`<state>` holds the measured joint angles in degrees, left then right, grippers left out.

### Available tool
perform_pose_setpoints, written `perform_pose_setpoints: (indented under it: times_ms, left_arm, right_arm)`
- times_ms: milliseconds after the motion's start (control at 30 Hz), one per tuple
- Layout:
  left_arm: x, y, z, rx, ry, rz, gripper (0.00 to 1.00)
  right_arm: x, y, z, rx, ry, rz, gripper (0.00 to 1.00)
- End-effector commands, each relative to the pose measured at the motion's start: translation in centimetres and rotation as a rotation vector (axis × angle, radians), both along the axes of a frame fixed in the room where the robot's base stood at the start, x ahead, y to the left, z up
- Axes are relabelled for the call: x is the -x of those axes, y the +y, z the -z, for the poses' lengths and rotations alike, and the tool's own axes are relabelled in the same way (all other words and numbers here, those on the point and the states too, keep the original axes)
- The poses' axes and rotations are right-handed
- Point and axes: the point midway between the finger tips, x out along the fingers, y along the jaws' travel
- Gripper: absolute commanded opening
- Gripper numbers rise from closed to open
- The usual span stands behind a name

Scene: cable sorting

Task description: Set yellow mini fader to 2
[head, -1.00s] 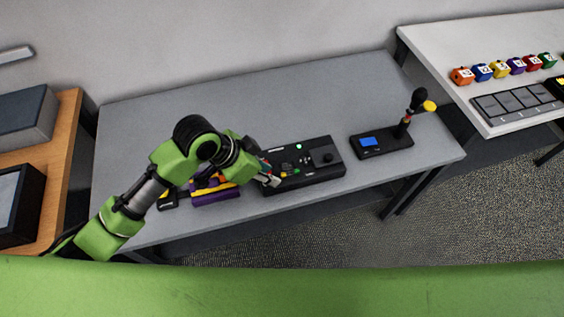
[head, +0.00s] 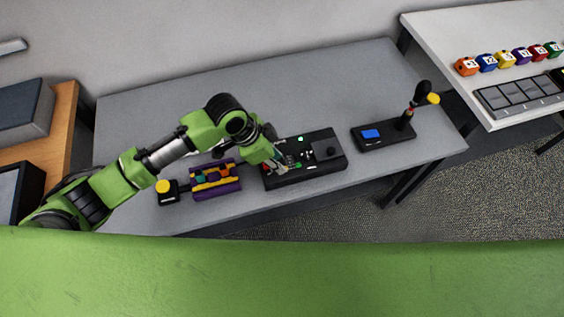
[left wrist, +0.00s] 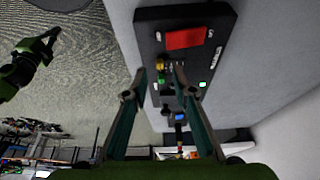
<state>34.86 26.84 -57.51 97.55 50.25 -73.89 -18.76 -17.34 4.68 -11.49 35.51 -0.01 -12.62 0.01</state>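The black control panel (head: 326,172) lies on the grey table. It also shows in the left wrist view (left wrist: 150,22), with a red rectangle (left wrist: 186,38), a lit green light (left wrist: 202,84) and small yellow (left wrist: 162,64) and green (left wrist: 161,79) controls. The yellow one looks like the mini fader; its setting is too small to read. My left gripper (head: 283,168) is over the left part of the panel and hides some controls. In the left wrist view its fingers (left wrist: 160,73) are apart, with the yellow control between them in the picture; contact cannot be told. Part of my right arm (left wrist: 22,68) shows at the left.
A purple box with coloured blocks (head: 217,190) and a black box with a yellow button (head: 168,196) stand left of the panel. A joystick device with a blue screen (head: 382,138) stands right. A white table (head: 440,60) with numbered cubes is farther right. The table's back is clear.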

Motion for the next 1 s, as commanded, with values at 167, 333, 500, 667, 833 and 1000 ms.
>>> perform_pose_setpoints:
  times_ms: [167, 333, 500, 667, 833, 1000]
  left_arm:
    - [-0.3, -1.0, 2.4, 0.0, 0.001, 0.0, 0.25]
    - [-0.4, -1.3, 3.4, 0.0, 0.0, -0.001, 0.25]
    - [-0.4, -1.4, 3.6, 0.0, -0.001, 0.0, 0.25]
    - [-0.4, -1.4, 3.6, 0.0, -0.001, 0.0, 0.17]
    - [-0.4, -1.4, 3.6, 0.0, -0.001, 0.0, 0.0]
    - [-0.9, -1.3, 3.5, 0.0, -0.001, -0.002, 0.0]
  right_arm:
    - [0.0, 0.0, -0.3, 0.001, 0.0, 0.0, 0.0]
    - [-0.1, 0.0, -0.4, 0.001, -0.001, 0.0, 0.0]
    - [-0.2, 0.0, -0.4, 0.0, -0.003, 0.0, 0.0]
    - [-0.3, 0.0, -0.4, 0.0, -0.003, 0.0, 0.0]
    - [-0.3, 0.0, -0.4, 0.0, -0.004, 0.0, 0.0]
    - [-0.3, 0.1, -0.4, -0.001, -0.004, 0.001, 0.0]
